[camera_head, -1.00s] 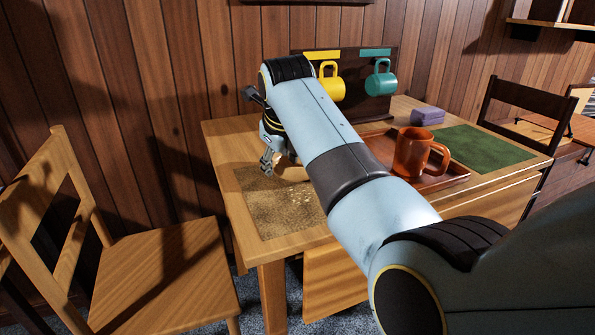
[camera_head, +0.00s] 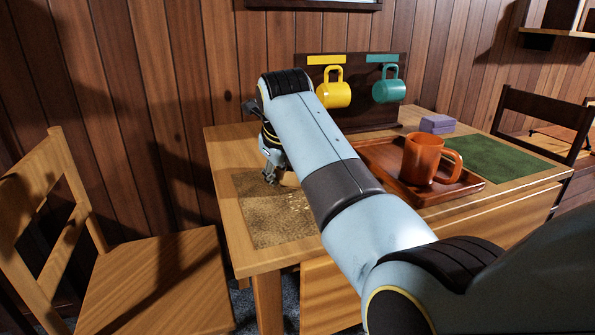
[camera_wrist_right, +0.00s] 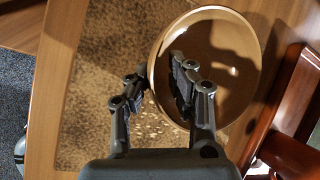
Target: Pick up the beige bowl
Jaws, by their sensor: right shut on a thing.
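The beige bowl (camera_wrist_right: 236,65) shows large in the right wrist view, with a dark shadow inside it. My right gripper (camera_wrist_right: 160,68) is shut on the bowl's left rim, one finger outside the wall and the other inside. In the head view the right gripper (camera_head: 271,172) is at the far left part of the table, and only a small part of the bowl (camera_head: 290,180) shows beside it. My right arm hides the rest. I cannot tell whether the bowl is clear of the surface. My left gripper is not in view.
A speckled brown mat (camera_head: 262,218) lies on the wooden table (camera_head: 222,160). An orange mug (camera_head: 424,158) stands on a reddish tray (camera_head: 467,187), right of my arm. Yellow (camera_head: 334,94) and teal (camera_head: 389,90) mugs hang on a rack behind. A chair (camera_head: 160,275) stands at left.

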